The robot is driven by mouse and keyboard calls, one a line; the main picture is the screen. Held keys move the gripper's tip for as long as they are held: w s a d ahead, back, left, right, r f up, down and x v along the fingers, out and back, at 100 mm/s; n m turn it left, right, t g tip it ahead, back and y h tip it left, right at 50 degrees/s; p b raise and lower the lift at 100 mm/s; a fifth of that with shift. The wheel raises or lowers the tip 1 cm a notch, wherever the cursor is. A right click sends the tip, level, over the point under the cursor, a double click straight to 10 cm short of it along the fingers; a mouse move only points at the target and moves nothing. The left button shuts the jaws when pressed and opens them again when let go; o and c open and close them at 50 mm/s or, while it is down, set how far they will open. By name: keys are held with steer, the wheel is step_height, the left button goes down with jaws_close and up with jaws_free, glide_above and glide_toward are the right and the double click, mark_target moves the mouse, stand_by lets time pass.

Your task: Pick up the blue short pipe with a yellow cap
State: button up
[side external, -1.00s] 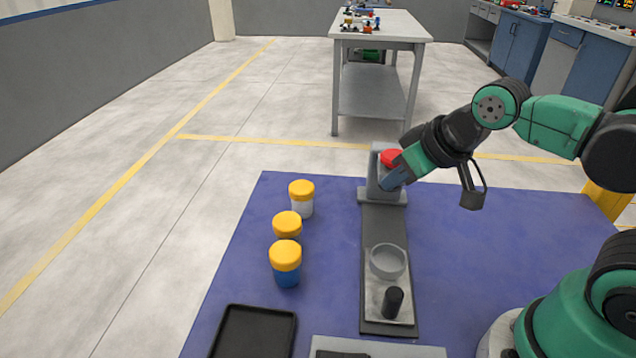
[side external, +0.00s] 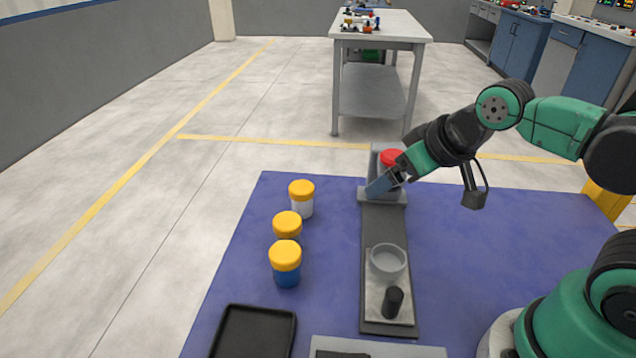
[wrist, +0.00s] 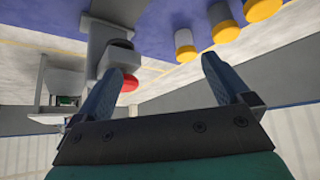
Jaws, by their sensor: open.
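The blue short pipe with a yellow cap (side external: 286,277) stands upright on the blue mat, nearest of three yellow-capped pipes in the side view. Its yellow cap shows at the upper right edge of the wrist view (wrist: 264,9). My gripper (side external: 377,188) is beside the grey stand, behind and to the right of the blue pipe, and apart from it. In the wrist view my gripper (wrist: 167,70) has its two blue fingers spread, with nothing between them.
A white pipe with a yellow cap (side external: 302,199) and another yellow-capped pipe (side external: 287,226) stand behind the blue one. The grey stand (side external: 382,196) with a red top (side external: 391,157) is close to my gripper. A black tray (side external: 232,310) and a grey ring (side external: 388,246) are nearer the front.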

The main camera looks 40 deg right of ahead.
steer(key=g, duration=0.7)
glide_toward(286, 251)
step_height(286, 251, down, 6)
steer(key=shift+w+d+f, duration=0.1)
steer(key=shift+d, duration=0.05)
steer(key=shift+a+f, duration=0.2)
steer(key=shift+f, duration=2.75)
steer(key=c, duration=1.4)
steer(key=shift+r, duration=0.1)
